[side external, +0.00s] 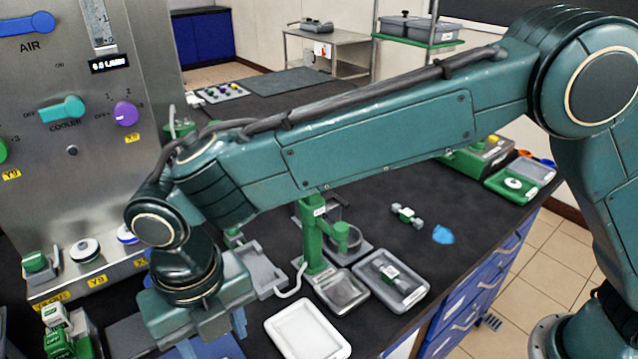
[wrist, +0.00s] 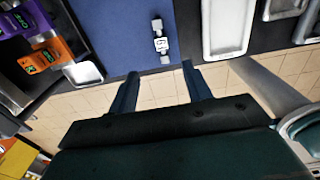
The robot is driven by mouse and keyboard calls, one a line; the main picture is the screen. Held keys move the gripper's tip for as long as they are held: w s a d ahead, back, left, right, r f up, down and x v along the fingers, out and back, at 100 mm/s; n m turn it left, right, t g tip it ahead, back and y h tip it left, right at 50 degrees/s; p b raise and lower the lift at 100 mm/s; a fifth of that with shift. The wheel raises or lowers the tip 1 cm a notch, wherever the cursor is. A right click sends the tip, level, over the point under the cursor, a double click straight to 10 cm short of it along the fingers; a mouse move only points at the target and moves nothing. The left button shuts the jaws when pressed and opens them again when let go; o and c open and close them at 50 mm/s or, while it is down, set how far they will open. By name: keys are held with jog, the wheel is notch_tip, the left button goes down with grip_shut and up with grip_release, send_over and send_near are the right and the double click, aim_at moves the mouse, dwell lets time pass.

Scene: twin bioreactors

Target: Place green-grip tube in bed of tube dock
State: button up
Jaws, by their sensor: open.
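A short tube with a green middle and pale ends (side external: 405,214) lies on the black bench beyond the green stand. Another green-middled piece (side external: 389,271) lies in a grey tray (side external: 413,301). In the wrist view, a small tube with grey ends and a pale middle (wrist: 160,42) lies on a blue mat (wrist: 110,25); I cannot make out a green grip on it. My gripper (wrist: 160,69) is open and empty, its fingers short of that tube in the picture. In the side view my wrist hides most of the mat. I cannot tell which fixture is the tube dock.
A white tray (side external: 307,331) and a green stand (side external: 312,240) with grey trays sit right of my gripper. A steel control panel (side external: 85,150) rises at left. Orange (wrist: 42,60) and purple (wrist: 18,22) units edge the mat. A blue patch (side external: 443,234) lies on the bench.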

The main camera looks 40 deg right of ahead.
notch_tip(320, 180, down, 7)
jog(key=shift+f, duration=0.2)
dwell(0.3)
jog(key=shift+d+f, duration=0.2)
jog(key=shift+f, duration=2.35)
grip_shut()
jog(key=shift+r, duration=0.15)
notch_tip(320, 180, up, 20)
